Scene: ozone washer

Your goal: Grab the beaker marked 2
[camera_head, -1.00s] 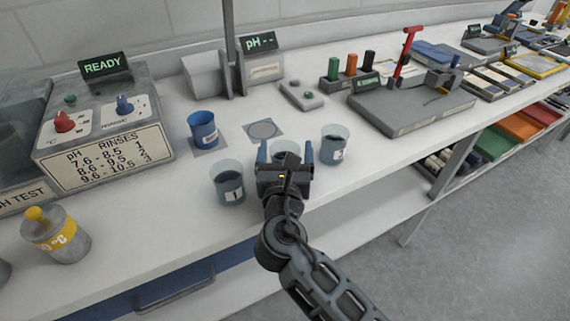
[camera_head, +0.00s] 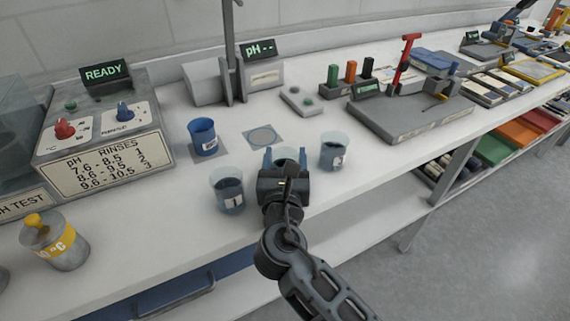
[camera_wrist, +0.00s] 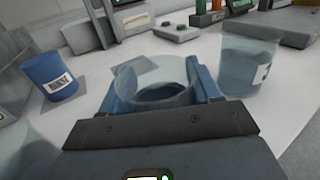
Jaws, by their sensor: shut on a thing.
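A clear beaker (camera_head: 285,153) with dark liquid stands in the middle of the front row, largely hidden behind my gripper (camera_head: 285,158). My gripper is shut on it, with one blue finger on either side. The wrist view shows this held beaker (camera_wrist: 160,78) between the fingers (camera_wrist: 157,88); its label is hidden. A beaker marked 1 (camera_head: 227,186) stands just left of my gripper. Another clear beaker (camera_head: 334,150) stands to the right; its label is too small to read.
A blue beaker (camera_head: 203,138) stands behind on a grey square, beside an empty round-marked pad (camera_head: 263,137). The rinse-chart box (camera_head: 100,135) is at left, and the pH meter stand (camera_head: 233,80) at the back.

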